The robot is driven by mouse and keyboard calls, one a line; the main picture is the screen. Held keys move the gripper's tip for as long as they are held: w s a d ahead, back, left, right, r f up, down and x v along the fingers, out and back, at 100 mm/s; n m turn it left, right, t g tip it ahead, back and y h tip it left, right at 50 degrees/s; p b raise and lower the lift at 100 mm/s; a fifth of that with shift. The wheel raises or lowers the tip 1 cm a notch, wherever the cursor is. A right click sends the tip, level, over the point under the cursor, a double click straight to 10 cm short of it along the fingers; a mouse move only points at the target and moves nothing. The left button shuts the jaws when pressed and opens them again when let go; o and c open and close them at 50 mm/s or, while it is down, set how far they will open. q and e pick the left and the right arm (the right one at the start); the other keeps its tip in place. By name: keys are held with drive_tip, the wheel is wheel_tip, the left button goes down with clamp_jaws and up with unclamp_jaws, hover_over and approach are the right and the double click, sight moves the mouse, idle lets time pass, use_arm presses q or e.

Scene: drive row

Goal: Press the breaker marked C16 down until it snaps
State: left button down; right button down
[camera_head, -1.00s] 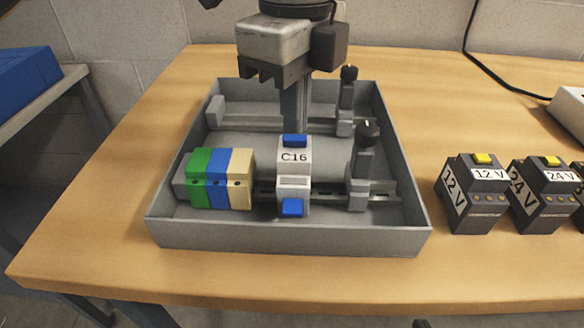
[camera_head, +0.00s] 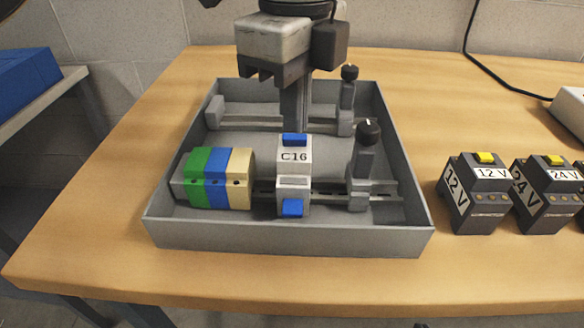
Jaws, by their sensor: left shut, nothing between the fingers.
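The breaker marked C16 (camera_head: 294,170) is a white block with blue parts at its back and front ends. It sits at the front rail (camera_head: 332,194) in the grey tray (camera_head: 290,236), right of the coloured blocks and apart from them. I cannot tell whether it is fully seated. My left gripper (camera_head: 293,122) comes down from the top, shut and empty. Its fingers point down just behind the breaker, and their tips are partly hidden by it, so I cannot tell whether they touch. My right gripper is out of view.
Green (camera_head: 197,178), blue (camera_head: 216,178) and cream (camera_head: 240,178) blocks stand left on the front rail. End stops with dark knobs stand on the front (camera_head: 361,170) and rear (camera_head: 347,100) rails. Dark 12 V (camera_head: 474,194) and 24 V (camera_head: 545,195) modules stand right of the tray.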

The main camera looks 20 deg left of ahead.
use_arm(q)
drive_tip(key=shift+f+b, duration=0.25)
drive_tip(key=shift+b, duration=0.3)
idle(1.2)
drive_tip(key=shift+r, duration=0.15)
wheel_tip(320, 180, up, 8)
drive_tip(key=p, duration=0.5)
idle(0.6)
idle(0.4)
